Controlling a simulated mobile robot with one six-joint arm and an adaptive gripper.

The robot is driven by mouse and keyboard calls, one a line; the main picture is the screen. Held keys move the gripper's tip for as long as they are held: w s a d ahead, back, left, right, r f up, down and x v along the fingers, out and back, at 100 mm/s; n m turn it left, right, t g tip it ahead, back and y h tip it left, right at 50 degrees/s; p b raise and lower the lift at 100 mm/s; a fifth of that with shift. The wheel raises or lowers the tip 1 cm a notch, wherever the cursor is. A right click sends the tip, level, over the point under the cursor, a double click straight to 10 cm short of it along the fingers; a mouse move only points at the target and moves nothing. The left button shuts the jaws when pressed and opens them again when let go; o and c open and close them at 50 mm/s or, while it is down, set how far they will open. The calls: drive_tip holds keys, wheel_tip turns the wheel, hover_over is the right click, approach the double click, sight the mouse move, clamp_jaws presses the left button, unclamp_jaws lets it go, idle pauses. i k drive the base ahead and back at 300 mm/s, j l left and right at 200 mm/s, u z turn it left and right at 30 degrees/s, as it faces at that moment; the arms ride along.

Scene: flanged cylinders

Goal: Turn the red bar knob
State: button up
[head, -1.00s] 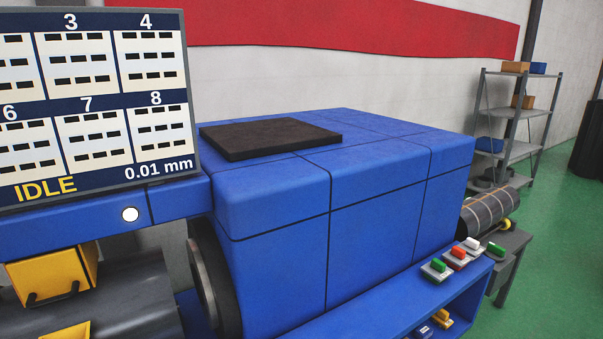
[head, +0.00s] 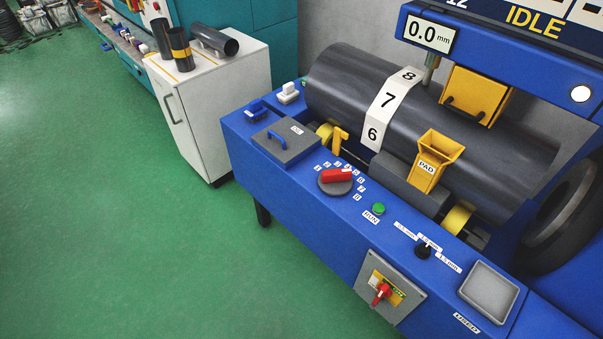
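In the head view, a red bar knob (head: 336,175) sits on a dark round dial on top of the blue machine's front ledge. Its bar lies roughly left to right in the picture. Several small white number labels curve around the dial's far and right side; they are too small to read surely. A second, smaller red switch handle (head: 380,293) sits on a yellow plate on a grey box on the machine's front face. My gripper is not in view.
A grey lid with a blue handle (head: 279,141), a green RUN button (head: 378,208), a black selector (head: 423,250) and a grey tray (head: 489,291) share the ledge. A dark cylinder (head: 335,88) lies behind. Green floor (head: 150,240) is open in front.

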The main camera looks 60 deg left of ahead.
sight(333, 182)
drive_tip(key=u, duration=2.05)
drive_tip(key=i+j+u, duration=0.15)
drive_tip(key=i, duration=0.2)
drive_tip(key=i+j+u, duration=0.15)
drive_tip(key=i, duration=0.2)
